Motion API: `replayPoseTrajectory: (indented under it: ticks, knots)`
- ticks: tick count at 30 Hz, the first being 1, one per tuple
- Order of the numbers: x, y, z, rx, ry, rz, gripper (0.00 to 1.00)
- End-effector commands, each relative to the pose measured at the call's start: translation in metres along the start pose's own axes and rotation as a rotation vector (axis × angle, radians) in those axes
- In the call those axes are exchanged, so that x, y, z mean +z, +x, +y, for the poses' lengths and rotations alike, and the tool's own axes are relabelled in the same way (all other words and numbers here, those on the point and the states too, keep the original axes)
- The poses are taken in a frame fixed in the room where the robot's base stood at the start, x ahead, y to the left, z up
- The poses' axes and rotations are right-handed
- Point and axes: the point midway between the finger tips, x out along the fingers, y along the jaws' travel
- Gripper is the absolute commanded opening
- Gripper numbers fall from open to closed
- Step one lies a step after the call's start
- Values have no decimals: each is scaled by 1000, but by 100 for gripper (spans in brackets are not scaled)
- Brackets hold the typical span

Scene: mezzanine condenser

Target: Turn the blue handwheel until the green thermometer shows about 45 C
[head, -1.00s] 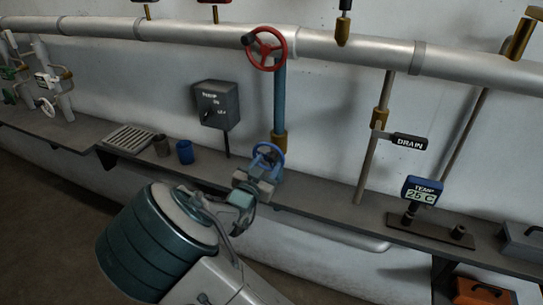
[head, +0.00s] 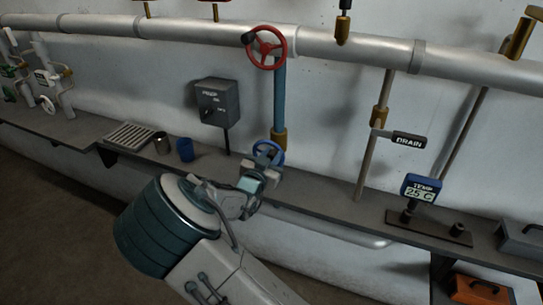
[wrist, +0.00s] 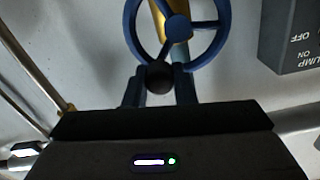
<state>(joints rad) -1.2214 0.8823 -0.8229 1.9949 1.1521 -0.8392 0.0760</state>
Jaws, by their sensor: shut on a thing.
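The blue handwheel (head: 268,149) sits on the pipe's lower end above the bench, partly hidden behind my gripper. In the wrist view its rim and spokes (wrist: 177,27) show, with a dark round knob (wrist: 159,78) at the near rim. My gripper (head: 265,163) is at the wheel's front lower side. In the wrist view its two fingers (wrist: 159,88) stand on either side of the knob, shut on it. The digital thermometer (head: 421,188), marked TEMP, has a blue case and a pale green screen reading 25 C.
A red handwheel (head: 267,48) is above on the same pipe. A grey pump switch box (head: 216,102) is left of the blue wheel. A blue cup (head: 185,149) stands on the bench. A DRAIN lever (head: 408,141) sticks out to the right.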

Motion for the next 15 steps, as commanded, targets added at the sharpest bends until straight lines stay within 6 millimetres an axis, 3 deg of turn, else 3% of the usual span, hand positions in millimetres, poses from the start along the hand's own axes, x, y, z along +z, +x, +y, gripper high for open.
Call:
replayPoseTrajectory:
  ticks: [15]
  knots:
    - [-5,0,-11,0,-251,0,1]
